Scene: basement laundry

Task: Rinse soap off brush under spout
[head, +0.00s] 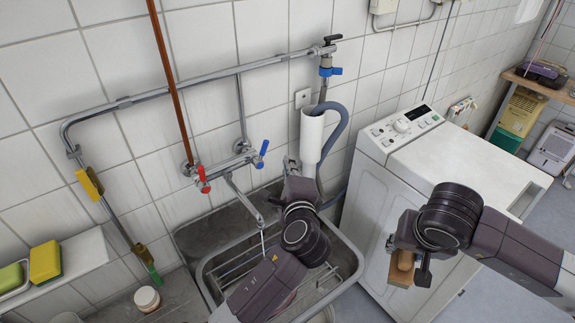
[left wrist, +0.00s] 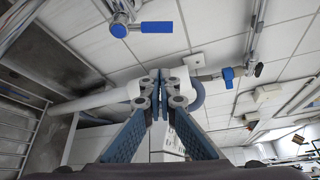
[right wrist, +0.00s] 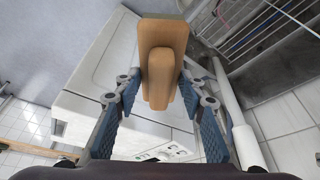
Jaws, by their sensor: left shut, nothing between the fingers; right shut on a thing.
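The wooden brush (head: 402,268) is in my right gripper (head: 405,255), in front of the washing machine and right of the sink. In the right wrist view the brush (right wrist: 162,50) is clasped between both fingers; bristles and any soap are hidden. The spout (head: 245,203) reaches over the sink (head: 350,252) from a wall tap with a red handle (head: 203,178) and a blue handle (head: 262,152). A thin pale streak, apparently water, hangs below its tip. My left gripper (left wrist: 160,82) is shut and empty, right of the spout near the white pipe (head: 312,135).
The washing machine (head: 400,180) stands right of the sink. A wire rack (head: 240,275) lies in the sink, partly hidden by my left arm. A yellow sponge (head: 45,262) and a jar (head: 147,298) are at the left. A grey hose (head: 338,125) loops by the white pipe.

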